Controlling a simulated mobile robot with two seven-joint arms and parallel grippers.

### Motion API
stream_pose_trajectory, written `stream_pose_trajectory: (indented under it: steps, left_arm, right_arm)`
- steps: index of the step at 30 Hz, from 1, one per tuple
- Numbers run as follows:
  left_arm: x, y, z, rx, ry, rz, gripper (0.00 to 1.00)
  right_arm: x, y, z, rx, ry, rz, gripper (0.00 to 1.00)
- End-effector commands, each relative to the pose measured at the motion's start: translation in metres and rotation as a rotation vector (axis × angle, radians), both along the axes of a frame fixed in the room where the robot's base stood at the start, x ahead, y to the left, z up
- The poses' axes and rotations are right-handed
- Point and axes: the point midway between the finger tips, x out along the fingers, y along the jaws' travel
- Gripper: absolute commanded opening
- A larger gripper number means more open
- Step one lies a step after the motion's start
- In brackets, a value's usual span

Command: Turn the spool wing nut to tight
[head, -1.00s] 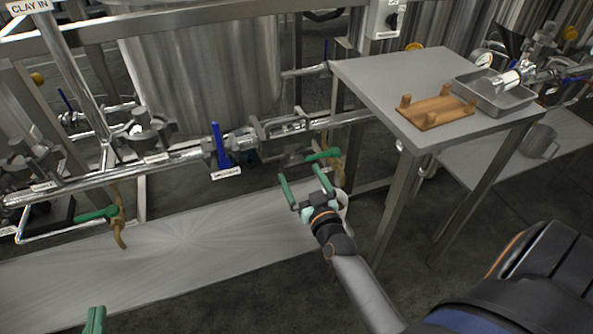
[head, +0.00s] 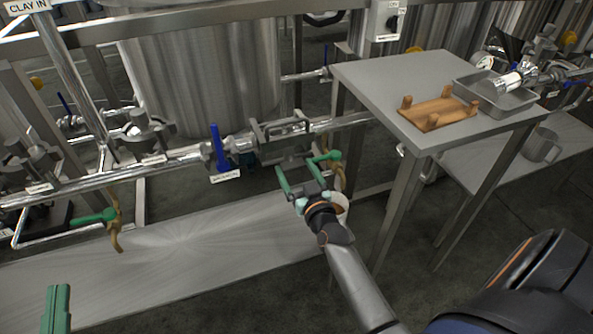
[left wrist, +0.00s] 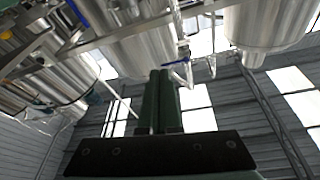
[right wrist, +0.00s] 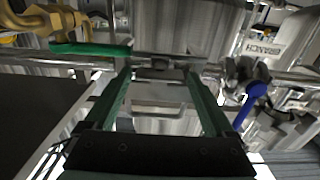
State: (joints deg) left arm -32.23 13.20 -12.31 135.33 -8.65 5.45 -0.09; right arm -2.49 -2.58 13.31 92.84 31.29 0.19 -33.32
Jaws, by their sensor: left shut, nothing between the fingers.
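The spool (head: 283,128) is a short framed section in the metal pipe, right of a blue-handled valve (head: 219,148). My right gripper (head: 298,168) is open below the spool, fingers pointing up toward the pipe. In the right wrist view, a small metal fitting (right wrist: 158,67) on the pipe lies at the gap between the fingertips (right wrist: 158,78); it may be the wing nut, but I cannot tell whether the fingers touch it. The wing nut's turn is too small to read. My left gripper (head: 57,308) is shut and empty at the lower left, apart from the pipe; its closed fingers (left wrist: 160,100) show in the left wrist view.
A green-handled tap (head: 325,158) is close right of my right gripper. Another green-handled tap (head: 97,216) is at left. A steel table (head: 370,85) with a wooden rack (head: 440,112) and metal tray (head: 510,103) stands right. A low bench (head: 190,255) runs below the pipe.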

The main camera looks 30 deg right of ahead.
Motion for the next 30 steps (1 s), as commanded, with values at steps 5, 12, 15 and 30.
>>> stream_pose_trajectory:
  steps: [5, 12, 15, 30]
  left_arm:
    - [0.0, 0.0, 0.0, 0.0, 0.001, 0.0, 0.0]
    - [0.0, 0.0, -0.001, 0.0, 0.002, 0.0, 0.0]
    - [0.0, 0.0, -0.001, 0.0, 0.002, 0.0, 0.0]
    - [0.005, 0.002, -0.032, -0.001, 0.137, 0.018, 0.0]
  right_arm:
    - [0.0, 0.0, 0.0, 0.0, 0.0, 0.0, 0.67]
    - [0.0, 0.0, 0.0, 0.0, 0.0, 0.0, 0.4]
    - [0.0, 0.0, 0.0, 0.0, 0.0, 0.0, 0.29]
    - [0.0, 0.0, 0.001, 0.096, -0.022, 0.001, 0.22]
